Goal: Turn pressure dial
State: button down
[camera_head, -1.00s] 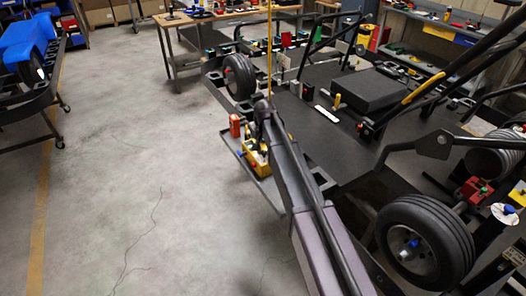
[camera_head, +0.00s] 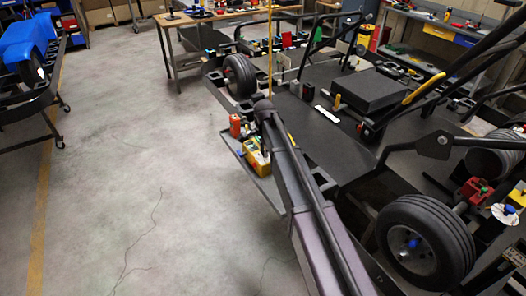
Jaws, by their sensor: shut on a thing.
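My arm reaches from the lower right to a dark rounded joint above a low grey tray (camera_head: 246,171) beside the kart stand. My gripper (camera_head: 266,147) shows only as a small dark shape below that joint, at the top of a yellow box-like unit (camera_head: 256,164). It is shut at this unit, but its fingers and what they hold are mostly hidden by my arm. I cannot make out a pressure dial or its setting. A red-orange can-like object (camera_head: 235,126) stands just left of the unit.
A black kart frame with a front wheel (camera_head: 427,241) and a farther wheel (camera_head: 239,76) fills the right. A thin yellow line (camera_head: 270,45) hangs above my arm. Workbenches (camera_head: 213,22) stand behind. A blue kart (camera_head: 27,42) is far left. The floor (camera_head: 130,150) is clear.

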jog(key=shift+s+d+m, duration=0.2)
jog(key=shift+m, duration=0.4)
jog(key=shift+c, duration=2.1)
grip_release()
jog(key=shift+w, duration=0.1)
jog(key=shift+a, duration=0.1)
jog(key=shift+w+r, duration=0.1)
